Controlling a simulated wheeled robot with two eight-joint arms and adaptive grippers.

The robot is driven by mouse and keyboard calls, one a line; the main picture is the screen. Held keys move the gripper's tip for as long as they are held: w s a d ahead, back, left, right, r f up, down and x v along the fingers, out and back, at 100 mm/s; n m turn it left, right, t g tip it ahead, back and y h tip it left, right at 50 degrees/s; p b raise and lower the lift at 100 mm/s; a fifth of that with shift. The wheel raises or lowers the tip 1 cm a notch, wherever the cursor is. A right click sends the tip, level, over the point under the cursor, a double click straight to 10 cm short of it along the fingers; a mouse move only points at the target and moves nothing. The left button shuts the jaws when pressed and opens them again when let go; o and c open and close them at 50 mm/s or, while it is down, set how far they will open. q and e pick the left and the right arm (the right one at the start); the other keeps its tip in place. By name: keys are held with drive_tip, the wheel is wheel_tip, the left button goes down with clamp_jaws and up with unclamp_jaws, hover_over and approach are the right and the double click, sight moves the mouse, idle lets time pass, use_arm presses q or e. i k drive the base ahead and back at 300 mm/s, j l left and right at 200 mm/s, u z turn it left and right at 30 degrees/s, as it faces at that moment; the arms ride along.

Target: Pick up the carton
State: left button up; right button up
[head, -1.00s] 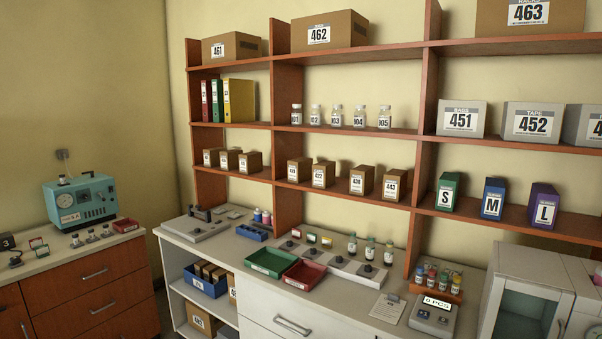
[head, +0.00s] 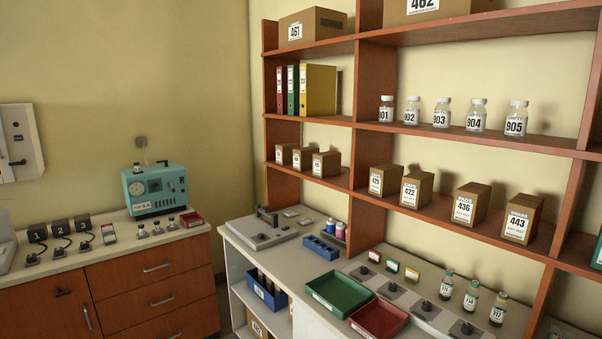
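Several brown cartons stand on the lower shelf. Carton 429 (head: 384,179), carton 422 (head: 416,189), carton 436 (head: 470,204) and carton 443 (head: 521,218) stand in a row in the wider bay. Smaller cartons (head: 326,164) stand in the left bay of the same shelf. Larger cartons 461 (head: 312,25) and 462 (head: 430,9) are on the top shelf, 462 cut off by the upper edge. Which carton the task means cannot be told. Neither of my grippers is in view.
A bench (head: 272,262) below the shelves holds a green tray (head: 338,291), a red tray (head: 378,318), a blue rack (head: 321,248) and vials (head: 471,296). Bottles (head: 441,113) line the middle shelf. A teal device (head: 155,190) stands on the left cabinet (head: 150,275).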

sight(385, 179)
drive_tip(key=i+j+u, duration=0.1)
drive_tip(key=i+u, duration=0.65)
drive_tip(key=i+j+z, duration=0.15)
drive_tip(key=i+z, duration=0.25)
drive_tip(key=i+j+z, duration=0.2)
drive_tip(key=z, duration=0.25)
drive_tip(key=i, duration=0.1)
